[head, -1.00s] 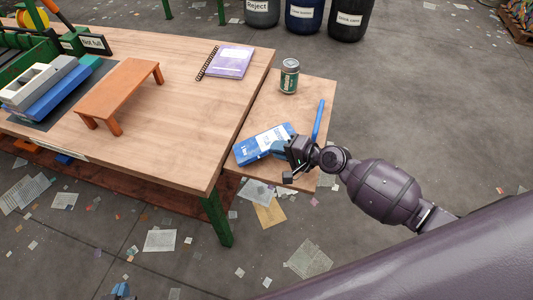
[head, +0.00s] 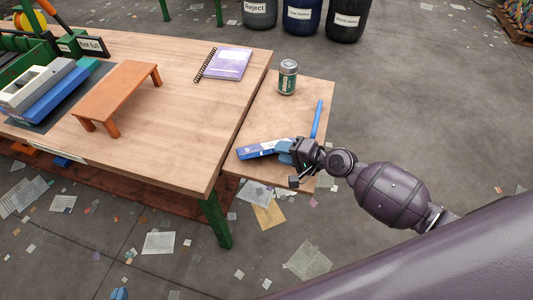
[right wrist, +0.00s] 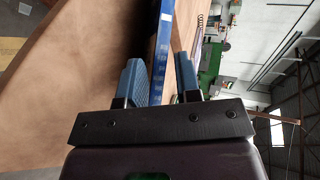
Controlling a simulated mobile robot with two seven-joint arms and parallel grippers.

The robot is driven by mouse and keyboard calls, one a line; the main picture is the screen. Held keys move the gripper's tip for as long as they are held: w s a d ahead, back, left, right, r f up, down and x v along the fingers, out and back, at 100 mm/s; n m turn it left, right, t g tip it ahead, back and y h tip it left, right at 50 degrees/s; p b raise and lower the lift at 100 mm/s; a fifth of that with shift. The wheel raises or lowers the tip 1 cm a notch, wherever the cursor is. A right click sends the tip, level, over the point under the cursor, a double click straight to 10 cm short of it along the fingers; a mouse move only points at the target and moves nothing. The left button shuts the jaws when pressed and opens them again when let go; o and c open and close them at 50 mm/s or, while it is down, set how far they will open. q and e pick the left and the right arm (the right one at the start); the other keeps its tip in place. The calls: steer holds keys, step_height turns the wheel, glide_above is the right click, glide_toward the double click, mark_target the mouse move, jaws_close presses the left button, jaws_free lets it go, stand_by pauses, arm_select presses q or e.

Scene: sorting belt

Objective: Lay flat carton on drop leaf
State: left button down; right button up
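The flat carton (head: 258,150), blue with white print, is at the drop leaf (head: 290,112), near its left side. A narrow blue side of it faces the head camera. It also shows as a thin blue strip in the right wrist view (right wrist: 163,45). My right gripper (head: 283,150) is at the carton's right end, with the carton between its fingers (right wrist: 163,75). A gap shows beside the carton, so the fingers look open. I cannot tell whether the carton rests fully on the leaf. Only a blue tip of my left gripper (head: 120,294) shows at the bottom edge.
A green can (head: 288,78) and a blue pen-like stick (head: 317,118) are on the leaf. The main table (head: 190,130) bears a purple notebook (head: 229,63) and an orange stand (head: 118,92). Labelled bins (head: 302,15) stand behind. Papers litter the floor.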

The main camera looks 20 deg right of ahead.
steer(key=shift+v, duration=2.95)
arm_select(q)
steer(key=shift+w+d+r, duration=0.1)
steer(key=shift+w+r, duration=0.15)
steer(key=shift+r, duration=0.05)
